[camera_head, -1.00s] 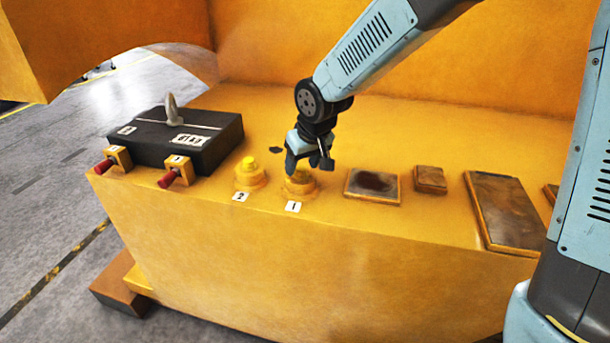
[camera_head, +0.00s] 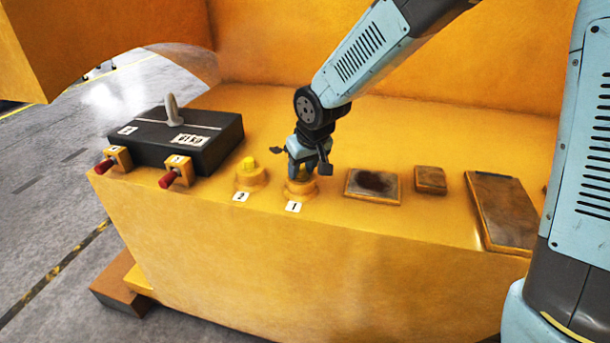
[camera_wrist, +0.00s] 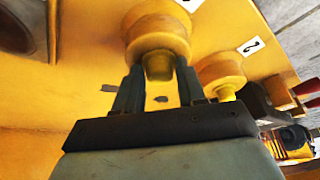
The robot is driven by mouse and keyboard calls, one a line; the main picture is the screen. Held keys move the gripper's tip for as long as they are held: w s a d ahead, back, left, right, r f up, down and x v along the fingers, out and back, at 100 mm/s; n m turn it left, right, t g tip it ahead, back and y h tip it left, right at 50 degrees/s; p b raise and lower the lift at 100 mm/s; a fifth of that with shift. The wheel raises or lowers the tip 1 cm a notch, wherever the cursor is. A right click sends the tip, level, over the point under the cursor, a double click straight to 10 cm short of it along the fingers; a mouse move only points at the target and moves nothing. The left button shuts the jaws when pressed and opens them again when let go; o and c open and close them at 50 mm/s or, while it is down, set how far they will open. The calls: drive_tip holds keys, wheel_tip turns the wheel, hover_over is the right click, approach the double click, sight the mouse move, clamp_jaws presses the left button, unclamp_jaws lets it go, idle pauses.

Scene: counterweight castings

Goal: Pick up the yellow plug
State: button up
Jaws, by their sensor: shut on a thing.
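Two yellow plugs sit in round yellow bosses on the top of the yellow casting. My gripper (camera_head: 301,180) is down over the plug at label 1, and its fingers are shut on it. In the wrist view the held yellow plug (camera_wrist: 158,66) shows between the two dark fingertips (camera_wrist: 158,85), against its round boss (camera_wrist: 158,35). From these views I cannot tell whether it is still seated. The other yellow plug (camera_head: 248,164), at label 2, stands upright in its boss to the left, apart from my gripper.
A black box (camera_head: 185,140) with a grey ring stands at the left, with two red-handled levers (camera_head: 170,178) in front. Brown plates (camera_head: 373,186) and a small block (camera_head: 430,180) lie to the right. A yellow wall (camera_head: 400,60) rises behind.

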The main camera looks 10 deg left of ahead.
sight(303, 169)
drive_tip(key=shift+r, duration=0.55)
wheel_tip(303, 169, up, 3)
drive_tip(key=shift+d+f, duration=0.15)
drive_tip(key=s+d+r, duration=0.7)
drive_tip(key=d+r, duration=0.2)
drive_tip(key=d, duration=0.2)
drive_tip(key=shift+s+d+r, duration=0.15)
drive_tip(key=shift+d, duration=0.15)
